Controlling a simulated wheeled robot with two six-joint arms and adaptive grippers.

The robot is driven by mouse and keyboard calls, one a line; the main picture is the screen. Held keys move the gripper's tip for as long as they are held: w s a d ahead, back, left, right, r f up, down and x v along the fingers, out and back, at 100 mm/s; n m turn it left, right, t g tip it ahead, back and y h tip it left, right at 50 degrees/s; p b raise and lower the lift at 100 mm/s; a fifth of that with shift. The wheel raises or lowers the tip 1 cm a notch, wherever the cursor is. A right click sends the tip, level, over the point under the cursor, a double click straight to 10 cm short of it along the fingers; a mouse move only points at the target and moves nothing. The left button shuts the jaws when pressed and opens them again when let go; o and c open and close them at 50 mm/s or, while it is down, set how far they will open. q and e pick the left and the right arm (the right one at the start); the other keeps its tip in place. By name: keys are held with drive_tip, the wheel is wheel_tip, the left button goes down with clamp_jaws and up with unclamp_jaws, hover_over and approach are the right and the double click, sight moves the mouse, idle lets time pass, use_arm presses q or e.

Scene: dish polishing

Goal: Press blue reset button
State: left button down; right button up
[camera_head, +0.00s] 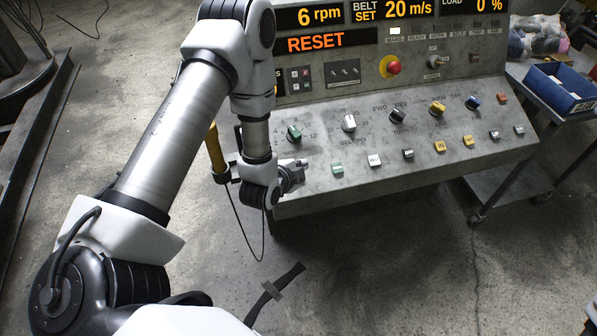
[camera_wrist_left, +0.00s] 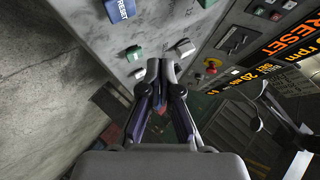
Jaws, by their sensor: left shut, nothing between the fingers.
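The blue reset button (camera_wrist_left: 120,10) shows in the left wrist view at the top edge, with white lettering on its face. In the head view I cannot see it; my left gripper covers the left end of the lower button row. My left gripper (camera_head: 293,172) is at the console's front left corner in the head view. In the left wrist view its fingers (camera_wrist_left: 160,66) are shut and empty, below the blue button in the picture and apart from it. My right gripper is in neither view.
The grey console (camera_head: 318,189) carries a green button (camera_head: 337,168), a white button (camera_head: 374,160), a green knob (camera_head: 294,133), a white knob (camera_head: 349,123) and a red mushroom button (camera_head: 393,68). An orange display (camera_head: 315,42) reads RESET. A cart with a blue bin (camera_head: 560,88) stands right.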

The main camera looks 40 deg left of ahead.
use_arm(q)
drive_tip(key=f, duration=0.1)
drive_tip(key=f+b, duration=0.1)
drive_tip(key=w+a+f+b, duration=0.1)
drive_tip(key=f, duration=0.1)
drive_tip(key=shift+w+a+f+b, duration=0.2)
drive_tip(key=shift+f+b, duration=0.2)
drive_tip(key=shift+f, duration=0.2)
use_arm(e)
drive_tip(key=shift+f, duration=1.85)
use_arm(q)
drive_tip(key=shift+s, duration=0.1)
drive_tip(key=shift+a+f, duration=0.1)
drive_tip(key=shift+f, duration=0.25)
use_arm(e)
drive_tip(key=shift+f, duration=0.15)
